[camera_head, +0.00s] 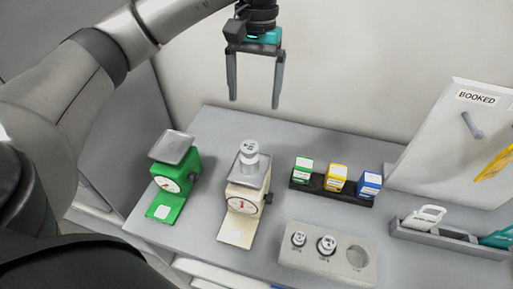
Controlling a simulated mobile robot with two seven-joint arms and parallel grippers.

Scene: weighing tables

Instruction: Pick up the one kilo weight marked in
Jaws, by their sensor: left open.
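A silver knobbed weight (249,154) stands upright on the pan of the cream scale (240,203); its marking is too small to read. Two smaller silver weights, one (298,239) at the left and a larger one (326,244) beside it, sit in a grey weight block (310,266). The block's right, largest hollow (357,257) is empty. My left gripper (254,103) is open and empty, fingers pointing down, above and behind the cream scale, apart from the weight. My right gripper is not in view.
A green scale (174,180) with an empty pan stands left of the cream one. Green, yellow and blue boxes (336,179) stand in a black rack at the back. A grey tray (450,242) and a board marked BOOKED (440,140) are at the right.

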